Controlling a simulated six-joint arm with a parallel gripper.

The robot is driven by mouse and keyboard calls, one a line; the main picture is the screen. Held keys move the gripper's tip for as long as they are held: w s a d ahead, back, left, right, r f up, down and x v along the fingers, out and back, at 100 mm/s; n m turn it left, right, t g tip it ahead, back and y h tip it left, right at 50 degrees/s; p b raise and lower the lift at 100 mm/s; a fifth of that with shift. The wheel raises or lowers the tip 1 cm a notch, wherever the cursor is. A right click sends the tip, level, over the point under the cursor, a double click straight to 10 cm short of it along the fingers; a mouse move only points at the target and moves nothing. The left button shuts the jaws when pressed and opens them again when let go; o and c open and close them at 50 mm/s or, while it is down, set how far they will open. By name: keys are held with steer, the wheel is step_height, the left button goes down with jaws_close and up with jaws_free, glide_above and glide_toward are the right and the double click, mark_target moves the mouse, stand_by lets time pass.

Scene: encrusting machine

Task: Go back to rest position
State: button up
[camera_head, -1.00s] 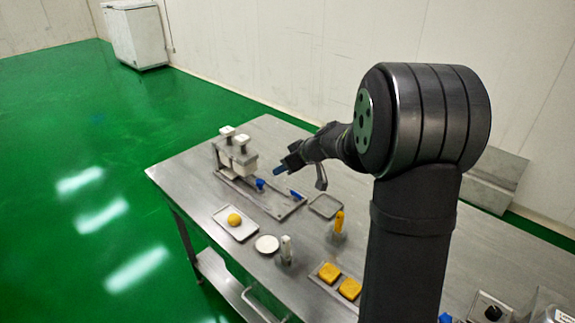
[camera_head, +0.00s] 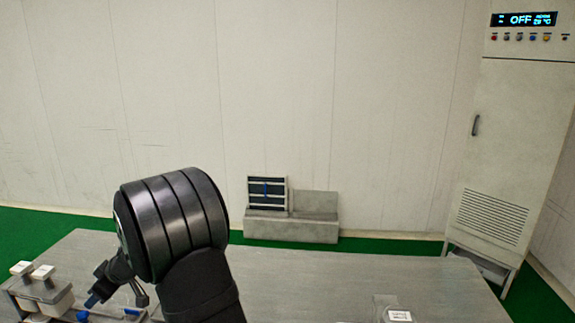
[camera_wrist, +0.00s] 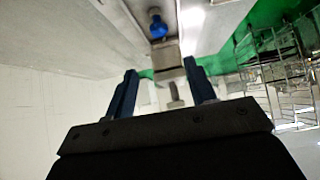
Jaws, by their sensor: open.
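My gripper (camera_head: 92,300) is at the lower left in the head view, just right of the encrusting machine (camera_head: 52,306) with its two white-topped hoppers. In the wrist view its two blue fingers (camera_wrist: 160,68) are apart with nothing held between them. A blue knob (camera_head: 82,316) and a blue handle (camera_head: 131,311) show low beside the gripper, partly cut off by the picture edge. In the wrist view a blue round part (camera_wrist: 157,26) and a grey block lie beyond the fingertips, apart from them. The lower part of the machine is out of the head view.
The steel table (camera_head: 340,280) is mostly bare in view. A container with a white label (camera_head: 399,316) stands at its front edge. Behind are a low grey block (camera_head: 290,230), a dark slatted panel (camera_head: 267,194) and a tall cabinet (camera_head: 510,160) reading OFF.

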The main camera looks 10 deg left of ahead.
mark_target(81, 314)
steer(key=x, duration=1.3)
steer(key=shift+d, duration=0.1)
steer(key=shift+r, duration=0.15)
